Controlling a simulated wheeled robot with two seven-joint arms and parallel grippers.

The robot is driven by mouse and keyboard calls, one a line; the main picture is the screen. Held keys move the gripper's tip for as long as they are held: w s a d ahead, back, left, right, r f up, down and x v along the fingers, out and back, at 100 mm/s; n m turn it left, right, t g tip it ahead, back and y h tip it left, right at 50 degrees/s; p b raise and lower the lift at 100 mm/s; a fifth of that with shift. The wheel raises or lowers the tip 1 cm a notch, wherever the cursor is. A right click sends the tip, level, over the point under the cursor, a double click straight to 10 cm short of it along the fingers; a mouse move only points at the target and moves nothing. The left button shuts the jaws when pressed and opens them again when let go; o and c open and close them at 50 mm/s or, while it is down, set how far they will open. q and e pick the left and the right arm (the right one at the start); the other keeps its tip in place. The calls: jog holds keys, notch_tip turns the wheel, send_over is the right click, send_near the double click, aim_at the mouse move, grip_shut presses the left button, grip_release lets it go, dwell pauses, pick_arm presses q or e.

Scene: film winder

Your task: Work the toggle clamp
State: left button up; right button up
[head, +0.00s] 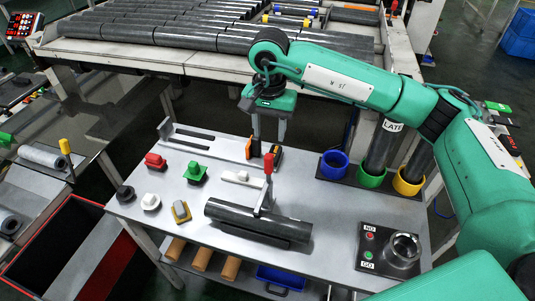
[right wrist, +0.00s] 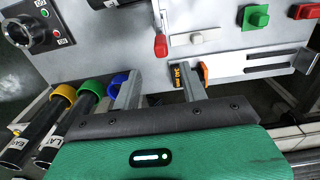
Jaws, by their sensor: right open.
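The toggle clamp (head: 267,170) has a red grip on an upright metal lever and stands at the dark roll or trough (head: 258,219) on the grey table. In the right wrist view its red grip (right wrist: 161,46) shows near the top middle, above the space between my fingers. My right gripper (head: 268,135) is open and empty, pointing down over the back of the table, behind the clamp and apart from it. Both fingers also show in the right wrist view (right wrist: 158,88). The clamp's foot is partly hidden in the head view. My left gripper is not in view.
Blue, green and yellow rings (head: 372,178) with dark tubes stand to the right. A NO/GO gauge box (head: 390,249) sits front right. Red, green and white knobs (head: 195,173) are on the left. Rollers run behind.

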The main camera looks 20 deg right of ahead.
aim_at(269, 155)
notch_tip(269, 155, down, 6)
jog(key=shift+w+r+p, duration=0.1)
jog(key=shift+p, duration=0.85)
notch_tip(269, 155, down, 4)
jog(key=shift+p, duration=0.6)
jog(key=shift+f, duration=0.75)
jog(key=shift+c, duration=0.8)
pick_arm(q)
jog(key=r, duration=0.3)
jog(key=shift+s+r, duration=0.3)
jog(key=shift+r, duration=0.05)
pick_arm(e)
grip_shut()
